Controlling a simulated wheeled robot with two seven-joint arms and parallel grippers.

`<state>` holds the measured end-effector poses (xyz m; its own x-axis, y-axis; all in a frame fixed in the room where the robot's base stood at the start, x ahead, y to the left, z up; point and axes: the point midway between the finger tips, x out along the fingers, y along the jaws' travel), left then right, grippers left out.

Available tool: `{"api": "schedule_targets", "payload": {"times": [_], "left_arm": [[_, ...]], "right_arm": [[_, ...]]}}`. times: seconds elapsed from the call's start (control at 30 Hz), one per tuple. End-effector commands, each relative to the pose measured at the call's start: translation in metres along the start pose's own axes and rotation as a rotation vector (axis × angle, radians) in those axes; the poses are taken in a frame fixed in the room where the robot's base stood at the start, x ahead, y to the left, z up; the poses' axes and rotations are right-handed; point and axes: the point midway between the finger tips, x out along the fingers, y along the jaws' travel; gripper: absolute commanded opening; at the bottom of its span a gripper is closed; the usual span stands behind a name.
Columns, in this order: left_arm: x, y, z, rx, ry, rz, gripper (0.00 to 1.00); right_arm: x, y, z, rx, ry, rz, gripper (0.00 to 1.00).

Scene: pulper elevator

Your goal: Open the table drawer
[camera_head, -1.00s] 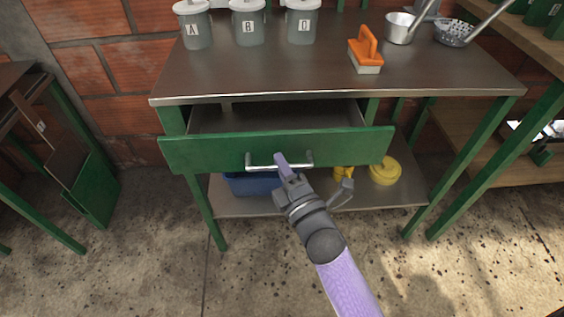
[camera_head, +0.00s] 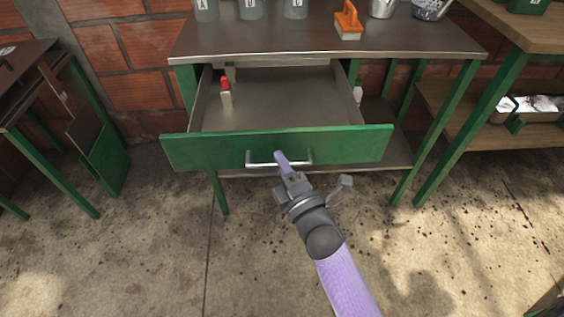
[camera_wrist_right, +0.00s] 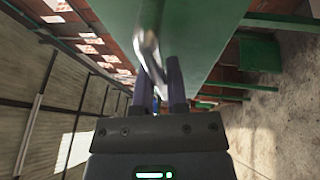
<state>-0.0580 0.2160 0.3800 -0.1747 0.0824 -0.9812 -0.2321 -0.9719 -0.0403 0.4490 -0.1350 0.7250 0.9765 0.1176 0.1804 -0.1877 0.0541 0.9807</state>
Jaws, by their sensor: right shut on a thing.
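The green table drawer (camera_head: 350,146) is pulled well out from under the metal-topped table (camera_head: 330,48). Its grey inside shows, with a small white bottle with a red cap (camera_head: 226,93) at the left. A silver bar handle (camera_head: 262,160) is on the drawer front. My right gripper (camera_head: 282,160) is at the handle and shut on it. In the right wrist view the handle (camera_wrist_right: 151,55) runs between the two dark fingers (camera_wrist_right: 168,85), close to the green front. My left gripper is not in view.
Lidded grey containers (camera_head: 250,9) and an orange-handled brush (camera_head: 349,22) stand on the tabletop. A second white bottle (camera_head: 358,92) is just right of the drawer. A wooden shelf (camera_head: 540,125) is at the right, a dark table (camera_head: 30,80) at the left. The floor in front is clear.

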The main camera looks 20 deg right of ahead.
Motion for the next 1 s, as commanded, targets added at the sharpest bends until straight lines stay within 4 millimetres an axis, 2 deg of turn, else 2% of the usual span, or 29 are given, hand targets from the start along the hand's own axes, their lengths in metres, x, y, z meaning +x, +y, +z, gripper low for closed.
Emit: {"api": "schedule_targets", "payload": {"times": [0.3, 0.33, 0.47, 0.77, 0.87, 1.0], "left_arm": [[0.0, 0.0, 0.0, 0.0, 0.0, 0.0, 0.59], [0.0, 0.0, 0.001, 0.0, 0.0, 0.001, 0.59], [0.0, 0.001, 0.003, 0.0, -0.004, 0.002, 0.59], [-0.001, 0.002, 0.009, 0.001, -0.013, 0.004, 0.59], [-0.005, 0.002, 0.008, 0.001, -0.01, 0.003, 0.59], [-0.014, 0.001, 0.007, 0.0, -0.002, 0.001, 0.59]], "right_arm": [[0.0, -0.001, 0.0, 0.0, 0.0, -0.002, 0.0], [0.0, -0.001, 0.0, 0.0, 0.0, -0.002, 0.24], [0.0, 0.0, 0.0, 0.0, 0.0, -0.001, 0.51], [-0.001, 0.0, 0.0, 0.0, 0.0, -0.001, 0.53], [-0.012, 0.001, 0.0, 0.001, -0.001, -0.002, 0.53], [-0.042, 0.002, 0.0, 0.001, -0.001, -0.004, 0.53]]}}
